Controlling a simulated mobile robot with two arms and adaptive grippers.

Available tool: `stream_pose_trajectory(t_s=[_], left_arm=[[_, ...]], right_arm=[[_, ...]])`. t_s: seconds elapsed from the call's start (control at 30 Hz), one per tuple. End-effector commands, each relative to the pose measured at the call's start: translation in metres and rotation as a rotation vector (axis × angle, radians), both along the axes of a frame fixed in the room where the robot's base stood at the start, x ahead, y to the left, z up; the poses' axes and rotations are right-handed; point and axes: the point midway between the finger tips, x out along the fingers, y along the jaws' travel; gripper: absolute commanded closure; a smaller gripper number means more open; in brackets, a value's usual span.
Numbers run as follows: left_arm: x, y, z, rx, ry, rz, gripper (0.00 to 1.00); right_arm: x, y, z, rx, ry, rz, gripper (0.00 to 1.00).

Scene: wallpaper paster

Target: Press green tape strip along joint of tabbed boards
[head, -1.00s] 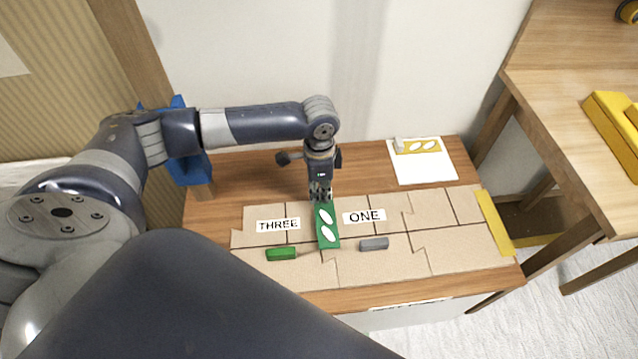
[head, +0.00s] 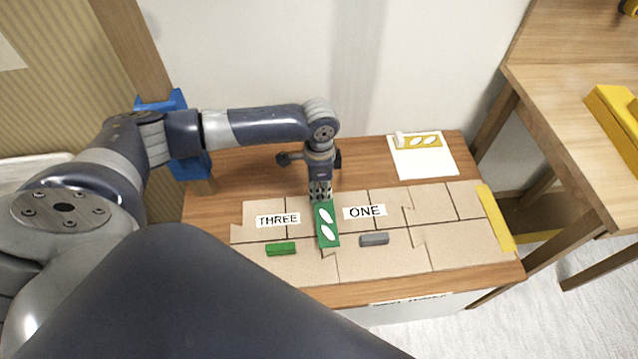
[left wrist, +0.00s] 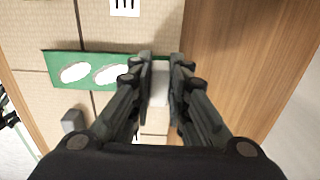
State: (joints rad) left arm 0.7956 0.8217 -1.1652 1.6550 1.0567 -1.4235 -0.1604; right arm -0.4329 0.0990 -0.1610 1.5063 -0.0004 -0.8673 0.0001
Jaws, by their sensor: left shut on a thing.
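The tabbed boards (head: 290,268) lie on a wooden table, with dark joint lines between them and labels reading THREE (head: 278,220) and ONE (head: 364,211). The green tape strip (head: 327,240) with two white ovals lies across the boards between these labels; it also shows in the left wrist view (left wrist: 88,60). I cannot tell whether it touches the boards all along. My left gripper (head: 321,197) is at the strip's far end, pointing down. In the left wrist view its fingers (left wrist: 160,70) are shut on a white piece (left wrist: 160,88) at the strip's end. My right gripper is out of view.
A green block (head: 281,249) and a grey block (head: 374,239) lie on the boards either side of the strip. A yellow strip (head: 497,220) lies at the boards' right edge. A white sheet (head: 425,165) with a yellow strip lies at the back. Another wooden table (head: 575,70) stands right.

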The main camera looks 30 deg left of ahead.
Motion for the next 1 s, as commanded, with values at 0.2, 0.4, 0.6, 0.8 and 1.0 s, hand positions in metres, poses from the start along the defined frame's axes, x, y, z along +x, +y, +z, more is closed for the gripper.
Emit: stream_pose_trajectory(t_s=[0.2,0.4,0.6,0.8,1.0], left_arm=[[0.0,0.0,0.0,0.0,0.0,0.0,1.0],[0.0,0.0,-0.003,0.0,0.0,0.0,1.0],[0.0,0.0,-0.008,0.001,0.001,0.0,1.0],[0.0,0.0,-0.013,0.0,0.0,0.0,1.0],[0.0,0.0,-0.018,0.0,0.0,0.0,1.0]], right_arm=[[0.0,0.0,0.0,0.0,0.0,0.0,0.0],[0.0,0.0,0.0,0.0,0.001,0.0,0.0],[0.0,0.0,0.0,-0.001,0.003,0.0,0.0],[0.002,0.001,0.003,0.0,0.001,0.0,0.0],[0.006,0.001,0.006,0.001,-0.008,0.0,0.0]])
